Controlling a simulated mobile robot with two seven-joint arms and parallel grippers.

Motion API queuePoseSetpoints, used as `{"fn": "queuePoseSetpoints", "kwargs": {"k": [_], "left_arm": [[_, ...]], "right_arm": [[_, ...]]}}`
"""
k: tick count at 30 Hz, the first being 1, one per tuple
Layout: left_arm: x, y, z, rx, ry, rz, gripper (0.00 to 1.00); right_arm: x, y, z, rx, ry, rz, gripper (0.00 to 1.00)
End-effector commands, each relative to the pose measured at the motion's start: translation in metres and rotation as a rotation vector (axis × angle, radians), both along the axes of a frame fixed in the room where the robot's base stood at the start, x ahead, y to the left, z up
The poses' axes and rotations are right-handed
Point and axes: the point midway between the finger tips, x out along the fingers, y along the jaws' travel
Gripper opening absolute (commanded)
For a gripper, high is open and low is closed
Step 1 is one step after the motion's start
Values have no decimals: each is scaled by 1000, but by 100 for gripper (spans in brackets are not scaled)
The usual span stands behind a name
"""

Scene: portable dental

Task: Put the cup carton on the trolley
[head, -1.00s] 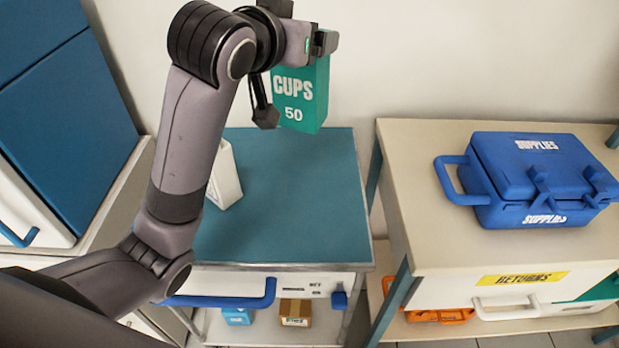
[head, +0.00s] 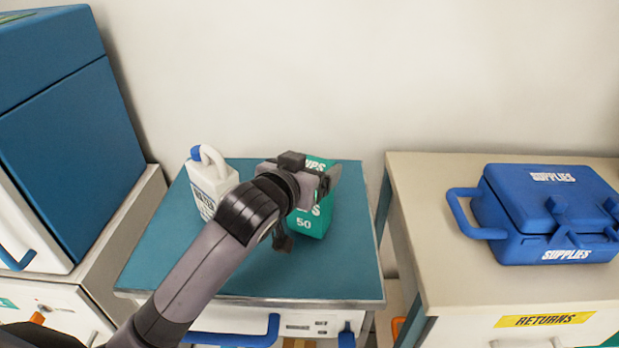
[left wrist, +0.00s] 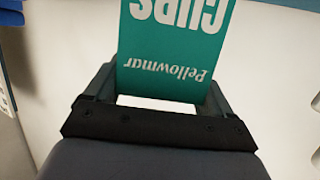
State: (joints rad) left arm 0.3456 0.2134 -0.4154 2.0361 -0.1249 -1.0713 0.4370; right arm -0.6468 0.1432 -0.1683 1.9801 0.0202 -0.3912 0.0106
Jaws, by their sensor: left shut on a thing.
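The cup carton (head: 318,215) is a green box marked "CUPS 50". In the head view it is upright at the back right of the trolley's teal top (head: 170,245). My left gripper (head: 318,180) is shut on its upper part and hides some of it. The carton (left wrist: 172,55) also shows between the fingers (left wrist: 155,100) in the left wrist view, with its lettering upside down. I cannot tell whether its base touches the trolley top. My right gripper is not in view.
A white jug (head: 210,185) with a blue cap stands at the trolley's back left, beside my left arm. A cream table (head: 420,215) to the right bears a blue supplies case (head: 550,215). A blue cabinet (head: 70,130) stands at left. The trolley's front left is clear.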

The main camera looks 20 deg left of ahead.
Motion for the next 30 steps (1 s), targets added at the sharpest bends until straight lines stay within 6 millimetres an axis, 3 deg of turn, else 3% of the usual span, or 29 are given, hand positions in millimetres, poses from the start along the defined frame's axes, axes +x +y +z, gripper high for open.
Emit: {"fn": "queuePoseSetpoints", "kwargs": {"k": [3,15,16,17,18,26,30], "left_arm": [[0,0,-15,0,0,0,23],[0,0,-19,-1,-2,-1,23],[0,0,-20,0,0,-1,87],[0,0,-20,0,-1,0,96],[0,0,-20,0,0,0,100],[0,0,-16,-1,-2,-1,100],[-10,1,-14,-1,0,-1,100]], "right_arm": [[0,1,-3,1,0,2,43],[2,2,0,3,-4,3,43],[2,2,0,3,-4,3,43],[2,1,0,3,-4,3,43],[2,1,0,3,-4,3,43],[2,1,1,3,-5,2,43],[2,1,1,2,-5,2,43]]}}
